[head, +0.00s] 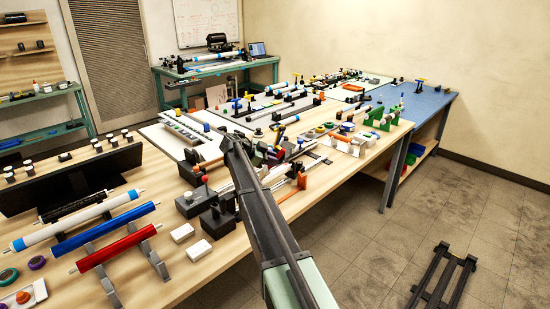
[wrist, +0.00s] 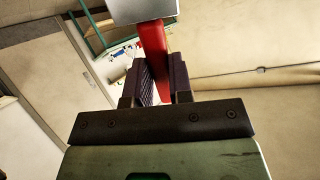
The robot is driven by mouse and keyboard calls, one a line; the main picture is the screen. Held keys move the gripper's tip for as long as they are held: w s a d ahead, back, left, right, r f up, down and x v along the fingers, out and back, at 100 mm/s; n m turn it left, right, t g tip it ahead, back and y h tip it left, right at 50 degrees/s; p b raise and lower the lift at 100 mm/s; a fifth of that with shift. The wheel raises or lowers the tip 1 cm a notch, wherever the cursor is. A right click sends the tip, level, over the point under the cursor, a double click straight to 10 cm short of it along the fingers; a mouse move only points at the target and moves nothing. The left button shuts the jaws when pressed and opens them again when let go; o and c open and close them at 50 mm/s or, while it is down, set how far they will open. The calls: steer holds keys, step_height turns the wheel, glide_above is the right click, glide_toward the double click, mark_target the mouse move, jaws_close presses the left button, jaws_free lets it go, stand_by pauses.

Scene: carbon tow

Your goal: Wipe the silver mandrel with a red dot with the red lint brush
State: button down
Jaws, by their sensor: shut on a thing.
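My gripper (wrist: 161,88) is shut on the red handle of the lint brush (wrist: 152,52) in the wrist view. The handle stands up between the dark ridged fingers, and a pale grey block tops it at the picture's upper edge. In the head view my arm reaches across the wooden bench, and its far end sits among crowded fixtures; I cannot make out the brush clearly there. A silver bar (head: 279,172) lies just right of my arm, near dark blocks. I cannot tell whether it is the mandrel, and no red dot is readable.
Blue-white, blue and red rollers (head: 115,247) lie on a rack at left. Two white blocks (head: 199,250) are near the bench's front edge. Small parts crowd the bench (head: 150,281) farther back. A dark frame (head: 443,275) lies on the open floor at right.

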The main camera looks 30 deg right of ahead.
steer(key=w+d, duration=0.3)
steer(key=d, duration=0.8)
stand_by(1.8)
steer(key=shift+w+d, duration=0.1)
step_height(320, 180, up, 6)
steer(key=p, duration=0.6)
step_height(320, 180, up, 3)
steer(key=p, duration=0.3)
